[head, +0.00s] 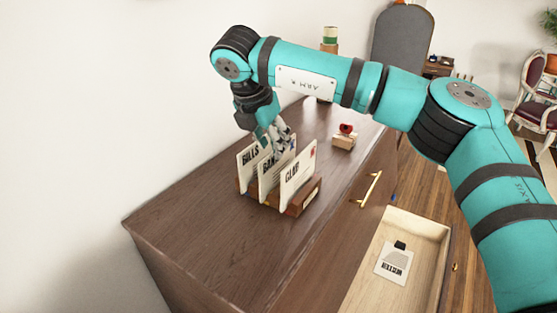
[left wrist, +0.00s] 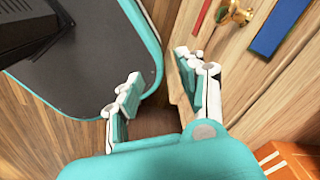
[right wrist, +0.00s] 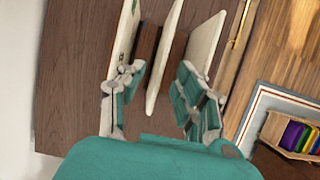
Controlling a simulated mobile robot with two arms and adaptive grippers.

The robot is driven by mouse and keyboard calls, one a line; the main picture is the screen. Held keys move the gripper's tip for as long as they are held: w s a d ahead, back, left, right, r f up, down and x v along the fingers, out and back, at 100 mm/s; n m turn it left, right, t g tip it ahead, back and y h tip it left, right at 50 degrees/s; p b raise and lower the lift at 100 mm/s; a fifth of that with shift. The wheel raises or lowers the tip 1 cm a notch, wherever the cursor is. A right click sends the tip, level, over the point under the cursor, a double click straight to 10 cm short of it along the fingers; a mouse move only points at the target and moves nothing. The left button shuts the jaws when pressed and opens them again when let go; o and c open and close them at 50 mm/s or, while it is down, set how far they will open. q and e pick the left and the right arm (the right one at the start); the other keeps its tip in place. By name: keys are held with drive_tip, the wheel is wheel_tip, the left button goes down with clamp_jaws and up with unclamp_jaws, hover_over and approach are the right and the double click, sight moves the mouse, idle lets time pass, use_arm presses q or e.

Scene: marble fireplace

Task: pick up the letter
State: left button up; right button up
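Three cream letters stand upright in a wooden letter holder (head: 306,201) on the dark wood cabinet top. They are marked BILLS (head: 243,172), BANK (head: 264,181) and CLUB (head: 298,176). My right gripper (head: 276,142) points down at the tops of the letters. In the right wrist view its fingers (right wrist: 160,95) are apart, with the middle letter (right wrist: 164,60) between them and a gap on each side. The outer letters are near the outsides of the fingers; contact is unclear. My left gripper (left wrist: 160,88) is open and empty, away from the letters, over the floor.
An open drawer (head: 439,262) at the front holds a white card (head: 393,264) with dark print. A small wooden block with a red item (head: 346,130) sits behind the holder. The cabinet top left of the holder is clear. A white wall borders the left.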

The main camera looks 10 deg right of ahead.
sight(279, 164)
drive_tip(key=p+x, duration=0.1)
drive_tip(key=x, duration=0.2)
drive_tip(key=p+x, duration=0.3)
drive_tip(key=x, duration=0.1)
drive_tip(key=shift+d+f, duration=0.1)
drive_tip(key=shift+f, duration=0.35)
use_arm(q)
drive_tip(key=r, duration=0.1)
drive_tip(key=w+r, duration=0.1)
drive_tip(key=r, duration=0.1)
drive_tip(key=w+r, duration=0.1)
drive_tip(key=shift+r, duration=0.25)
use_arm(e)
clamp_jaws()
